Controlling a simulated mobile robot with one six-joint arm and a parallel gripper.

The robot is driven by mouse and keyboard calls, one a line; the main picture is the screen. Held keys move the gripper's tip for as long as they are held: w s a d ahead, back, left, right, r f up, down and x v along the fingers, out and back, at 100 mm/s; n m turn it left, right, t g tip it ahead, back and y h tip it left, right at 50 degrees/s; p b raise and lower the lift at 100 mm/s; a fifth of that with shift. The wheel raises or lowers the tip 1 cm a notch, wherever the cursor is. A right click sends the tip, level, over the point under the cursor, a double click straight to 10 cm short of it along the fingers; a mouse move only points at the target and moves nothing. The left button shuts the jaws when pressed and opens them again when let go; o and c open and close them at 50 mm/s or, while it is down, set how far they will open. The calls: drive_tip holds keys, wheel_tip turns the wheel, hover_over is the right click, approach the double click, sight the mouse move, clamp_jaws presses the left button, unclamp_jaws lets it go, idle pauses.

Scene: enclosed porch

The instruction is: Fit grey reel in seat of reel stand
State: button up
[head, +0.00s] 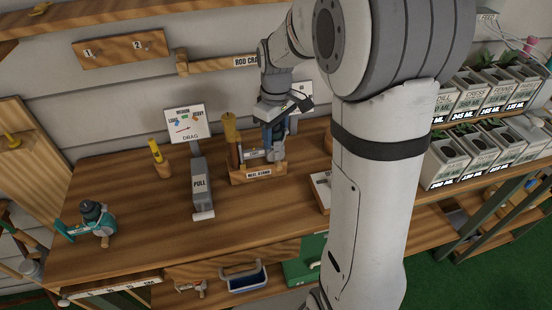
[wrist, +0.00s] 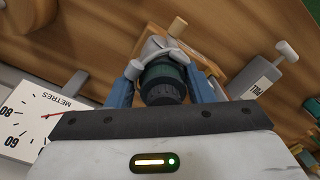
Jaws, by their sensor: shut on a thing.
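The grey reel (wrist: 155,46) has a grey body and a dark green drum. In the wrist view it is between the blue fingers of my gripper (wrist: 163,80), which is shut on it. The wooden reel stand (head: 259,175), with a white name label, is on the bench in the head view. My gripper (head: 275,143) is over the right part of the stand, pointing down. The reel is mostly hidden there by the fingers. I cannot tell whether the reel touches the seat or is just above it. Wood of the stand shows behind the reel in the wrist view.
A teal reel (head: 98,220) lies at the bench's left. A grey pull lever (head: 201,183) and a drag sign (head: 186,123) are left of the stand.

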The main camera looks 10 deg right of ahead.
drive_tip(key=shift+f, duration=0.15)
drive_tip(key=o, duration=1.9)
drive_tip(key=shift+r, duration=0.2)
drive_tip(key=shift+r+p, duration=2.55)
drive_tip(key=shift+r, duration=0.8)
